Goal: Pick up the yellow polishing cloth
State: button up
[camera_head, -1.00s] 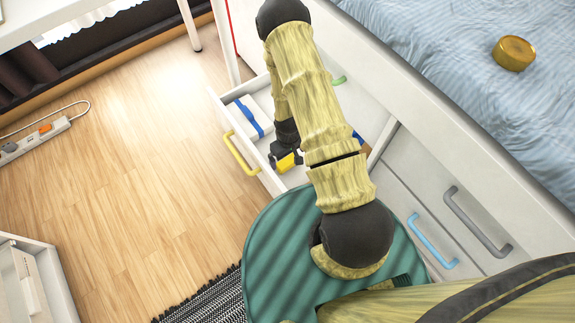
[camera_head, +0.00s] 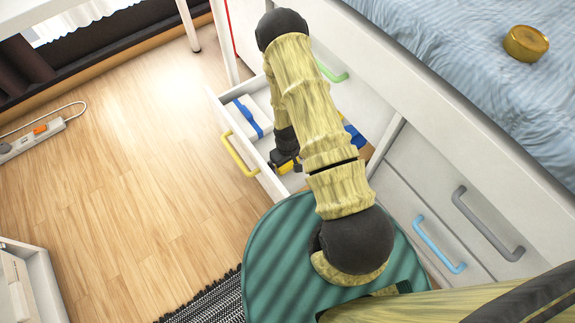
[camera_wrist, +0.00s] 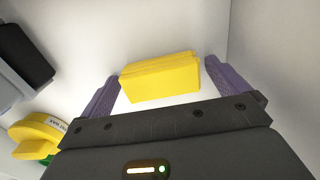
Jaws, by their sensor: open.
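The yellow polishing cloth (camera_wrist: 160,78) shows in the wrist view as a folded yellow block on the white drawer floor. It lies between the two purple fingers of my gripper (camera_wrist: 161,80), with a small gap visible at each side. My gripper is open and nothing is held. In the head view, my gripper (camera_head: 287,163) is down inside the open drawer (camera_head: 262,178), partly hidden by my arm. I cannot make out the cloth clearly there.
The drawer also holds a yellow round item (camera_wrist: 38,134) with a label and a dark item (camera_wrist: 25,55), left of my gripper. A white-and-blue item (camera_head: 248,117) lies near the drawer's left wall. The bed (camera_head: 440,50) bears a gold tin (camera_head: 526,44).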

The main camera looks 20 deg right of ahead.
dwell(0.3)
jog(key=shift+w, duration=0.1)
jog(key=c, duration=1.1)
jog(key=shift+d+r+p, duration=0.1)
jog(key=shift+r+p, duration=0.25)
jog(key=shift+r, duration=0.15)
notch_tip(320, 180, up, 9)
jog(key=p, duration=0.5)
jog(key=shift+r, duration=0.1)
